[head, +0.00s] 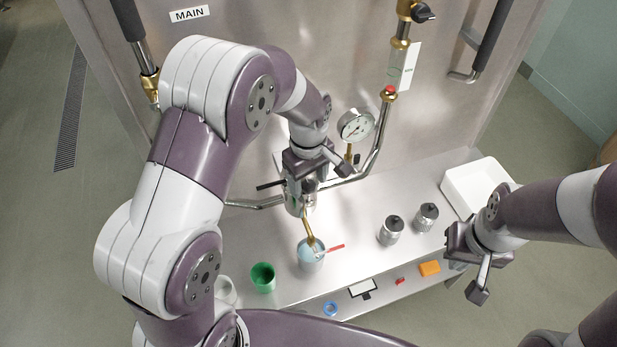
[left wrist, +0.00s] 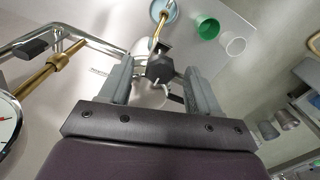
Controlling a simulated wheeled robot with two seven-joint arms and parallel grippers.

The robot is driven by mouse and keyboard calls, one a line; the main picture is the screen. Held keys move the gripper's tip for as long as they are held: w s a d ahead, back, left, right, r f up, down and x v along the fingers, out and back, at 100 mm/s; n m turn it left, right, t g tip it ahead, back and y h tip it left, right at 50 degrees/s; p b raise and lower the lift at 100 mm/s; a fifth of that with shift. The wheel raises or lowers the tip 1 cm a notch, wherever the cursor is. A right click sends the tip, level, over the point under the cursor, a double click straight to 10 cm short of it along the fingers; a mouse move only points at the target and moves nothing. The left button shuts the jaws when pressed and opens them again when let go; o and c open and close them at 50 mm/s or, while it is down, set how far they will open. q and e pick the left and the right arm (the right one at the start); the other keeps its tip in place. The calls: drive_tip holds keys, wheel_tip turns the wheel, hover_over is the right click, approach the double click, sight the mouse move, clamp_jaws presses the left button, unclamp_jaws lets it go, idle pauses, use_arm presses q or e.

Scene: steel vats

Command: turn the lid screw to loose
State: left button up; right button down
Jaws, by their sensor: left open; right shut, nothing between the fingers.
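A black faceted knob (left wrist: 160,67), which looks like the lid screw, shows in the left wrist view between the fingers of my left gripper (left wrist: 157,75). The fingers are open, with a visible gap on each side of the knob. In the head view my left gripper (head: 300,180) points down over the steel fitting with the brass spout (head: 309,232); its wrist hides the knob there. My right gripper (head: 478,276) is shut and empty, off the front right of the steel shelf.
A pressure gauge (head: 356,125) and pipe stand close right of my left gripper.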

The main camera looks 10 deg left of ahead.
sight(309, 182)
use_arm(q)
wheel_tip(309, 182, up, 4)
drive_tip(key=shift+w+r+b, duration=0.15)
drive_tip(key=shift+b, duration=1)
wheel_tip(309, 182, up, 8)
drive_tip(key=p, duration=0.5)
drive_tip(key=shift+r, duration=0.2)
drive_tip(key=shift+s+f, duration=0.1)
drive_tip(key=shift+s, duration=0.1)
